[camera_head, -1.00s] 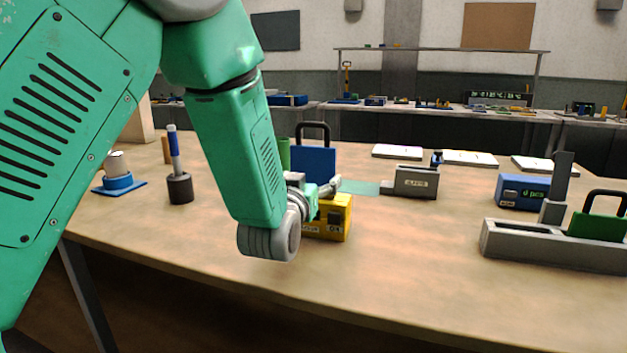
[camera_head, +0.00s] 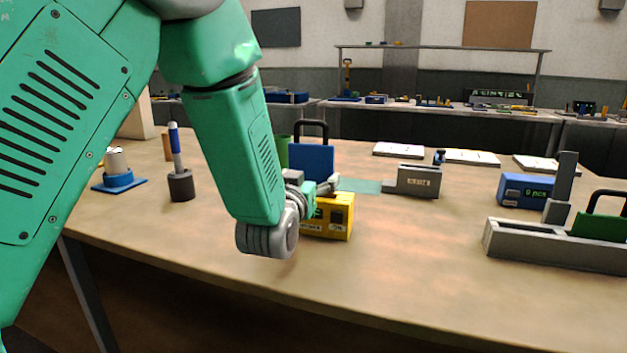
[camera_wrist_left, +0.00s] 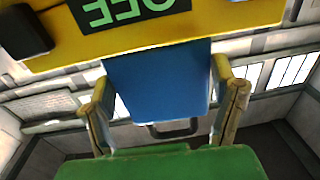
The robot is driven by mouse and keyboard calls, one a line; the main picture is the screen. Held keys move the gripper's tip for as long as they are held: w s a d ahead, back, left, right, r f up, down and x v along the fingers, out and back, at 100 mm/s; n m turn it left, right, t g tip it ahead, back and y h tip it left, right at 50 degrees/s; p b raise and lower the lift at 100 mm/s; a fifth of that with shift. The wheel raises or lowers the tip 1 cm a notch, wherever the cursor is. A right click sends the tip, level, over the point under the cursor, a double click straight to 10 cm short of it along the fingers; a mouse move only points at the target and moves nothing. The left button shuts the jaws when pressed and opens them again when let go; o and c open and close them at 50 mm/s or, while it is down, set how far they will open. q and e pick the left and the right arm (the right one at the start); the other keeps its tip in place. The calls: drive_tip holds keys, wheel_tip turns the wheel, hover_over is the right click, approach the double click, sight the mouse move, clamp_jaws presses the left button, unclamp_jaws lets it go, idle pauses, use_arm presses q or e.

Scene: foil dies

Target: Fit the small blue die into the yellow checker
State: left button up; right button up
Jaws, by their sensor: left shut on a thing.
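The blue die (camera_head: 313,160), a flat plate with a black handle on top, stands upright at the yellow checker (camera_head: 340,222) in the head view. My left gripper (camera_head: 318,187) is at the die, partly hidden by my own wrist. In the left wrist view my two fingers (camera_wrist_left: 165,105) lie on either side of the blue die (camera_wrist_left: 160,85), shut on it. I cannot tell whether the die sits in the checker's slot. My right gripper is not in view.
A grey block with a display (camera_head: 417,181) and a blue box (camera_head: 525,190) stand to the right. A long grey holder (camera_head: 550,247) with a green die (camera_head: 600,226) is at the right edge. A pen in a dark holder (camera_head: 181,186) stands left. The front table is clear.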

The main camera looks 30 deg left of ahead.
use_arm(q)
drive_tip(key=shift+r, duration=0.25)
drive_tip(key=shift+a, duration=0.1)
drive_tip(key=shift+a+f, duration=0.1)
drive_tip(key=shift+a, duration=0.25)
drive_tip(key=shift+d, duration=0.1)
drive_tip(key=shift+d, duration=0.7)
idle(0.3)
drive_tip(key=shift+d+f+b, duration=0.1)
drive_tip(key=shift+f+b, duration=0.35)
drive_tip(key=shift+f, duration=0.2)
drive_tip(key=shift+r, duration=0.1)
